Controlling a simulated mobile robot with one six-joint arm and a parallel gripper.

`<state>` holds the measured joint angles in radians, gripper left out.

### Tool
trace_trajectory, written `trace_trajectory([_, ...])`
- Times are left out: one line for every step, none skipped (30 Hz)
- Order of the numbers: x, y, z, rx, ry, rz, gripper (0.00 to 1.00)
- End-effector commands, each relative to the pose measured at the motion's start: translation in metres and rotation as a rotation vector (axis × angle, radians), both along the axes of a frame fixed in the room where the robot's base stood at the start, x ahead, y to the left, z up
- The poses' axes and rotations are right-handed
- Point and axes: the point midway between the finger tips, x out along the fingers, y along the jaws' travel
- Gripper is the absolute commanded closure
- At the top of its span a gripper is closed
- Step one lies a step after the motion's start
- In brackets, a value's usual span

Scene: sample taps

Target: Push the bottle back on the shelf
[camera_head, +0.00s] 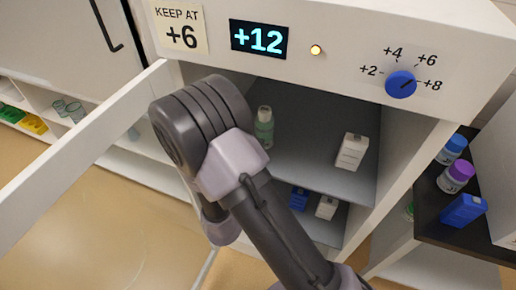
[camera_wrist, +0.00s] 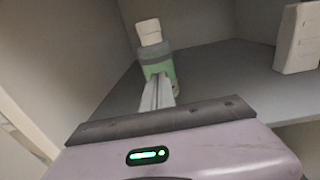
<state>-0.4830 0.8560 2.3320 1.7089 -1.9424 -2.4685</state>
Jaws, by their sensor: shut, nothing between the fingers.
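The bottle (camera_head: 264,130), green with a pale cap, stands upright on the upper grey shelf (camera_head: 310,140) inside the open cabinet, near its left wall. In the wrist view the bottle (camera_wrist: 157,58) is straight ahead of my gripper (camera_wrist: 158,82). The fingers are shut together with nothing between them. Their tips overlap the lower front of the bottle; I cannot tell whether they touch it. The fingertips hide part of the bottle's lower body. In the head view my arm hides the gripper.
A white carton (camera_head: 352,151) stands right of the bottle on the same shelf. Blue and white boxes sit on the shelf below. The cabinet door (camera_head: 85,140) is open at left. The display (camera_head: 258,39) reads +12, and the note (camera_head: 181,29) says keep at +6.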

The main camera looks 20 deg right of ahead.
Motion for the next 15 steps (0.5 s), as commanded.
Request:
trace_trajectory([0.0033, -0.0026, -0.0012, 0.002, -0.001, -0.001, 1.00])
trace_trajectory([0.0048, -0.0036, -0.0010, 0.001, -0.001, -0.001, 1.00])
trace_trajectory([0.0061, -0.0046, -0.0006, 0.000, 0.000, -0.001, 1.00])
trace_trajectory([0.0069, -0.0049, -0.0003, -0.001, 0.001, 0.000, 1.00])
trace_trajectory([0.0073, -0.0051, -0.0001, -0.001, 0.001, 0.000, 1.00])
trace_trajectory([0.0077, -0.0051, 0.0002, -0.001, 0.001, 0.001, 1.00])
trace_trajectory([0.0077, -0.0050, 0.0003, -0.001, 0.001, 0.001, 1.00])
trace_trajectory([0.0077, -0.0050, 0.0004, -0.001, 0.001, 0.001, 1.00])
trace_trajectory([0.0077, -0.0049, 0.0005, -0.001, 0.001, 0.001, 1.00])
trace_trajectory([0.0076, -0.0049, 0.0005, -0.001, 0.001, 0.001, 1.00])
trace_trajectory([0.0076, -0.0049, 0.0004, -0.001, 0.001, 0.001, 1.00])
trace_trajectory([0.0075, -0.0048, 0.0004, -0.001, 0.001, 0.001, 1.00])
trace_trajectory([0.0077, -0.0049, 0.0005, -0.001, 0.001, 0.001, 1.00])
trace_trajectory([0.0083, -0.0055, 0.0007, -0.001, 0.001, 0.001, 1.00])
trace_trajectory([0.0107, -0.0070, 0.0014, -0.001, 0.001, 0.000, 1.00])
